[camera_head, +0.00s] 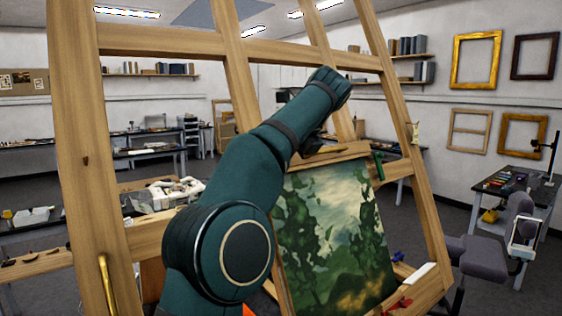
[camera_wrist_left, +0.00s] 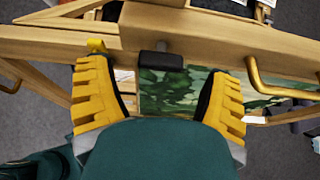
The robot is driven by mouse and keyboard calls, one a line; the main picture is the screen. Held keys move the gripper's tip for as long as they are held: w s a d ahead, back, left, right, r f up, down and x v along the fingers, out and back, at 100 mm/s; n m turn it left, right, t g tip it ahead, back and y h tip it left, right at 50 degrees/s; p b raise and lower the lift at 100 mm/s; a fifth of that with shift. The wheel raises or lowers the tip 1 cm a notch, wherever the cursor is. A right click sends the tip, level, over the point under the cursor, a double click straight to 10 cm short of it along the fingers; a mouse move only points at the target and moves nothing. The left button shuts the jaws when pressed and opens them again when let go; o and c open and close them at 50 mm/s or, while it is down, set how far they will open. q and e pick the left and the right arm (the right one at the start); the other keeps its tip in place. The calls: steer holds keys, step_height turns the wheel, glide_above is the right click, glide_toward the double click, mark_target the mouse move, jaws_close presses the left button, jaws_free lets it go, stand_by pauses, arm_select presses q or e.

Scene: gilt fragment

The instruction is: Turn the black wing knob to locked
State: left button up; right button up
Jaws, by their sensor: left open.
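In the left wrist view, the black wing knob (camera_wrist_left: 161,61) is a short dark bar on a grey shaft at a wooden easel rail (camera_wrist_left: 215,40). Its long side runs across that picture. My left gripper (camera_wrist_left: 160,74) is open, with one yellow finger on each side of the knob and clear gaps to both. No contact shows. In the head view, my green left arm reaches up across the easel (camera_head: 75,150) toward its upper middle. I cannot make out the knob or the fingers there. Lock markings are not readable. My right gripper is not in view.
A brass handle (camera_head: 105,285) is on the left post. A green knob (camera_head: 378,166), blue knob (camera_head: 398,256) and red knob (camera_head: 398,305) sit to the right. A grey chair (camera_head: 480,258) stands beyond.

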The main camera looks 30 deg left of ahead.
arm_select(q)
steer(key=v, duration=0.4)
steer(key=shift+d+r, duration=0.2)
steer(key=shift+d, duration=0.05)
stand_by(0.4)
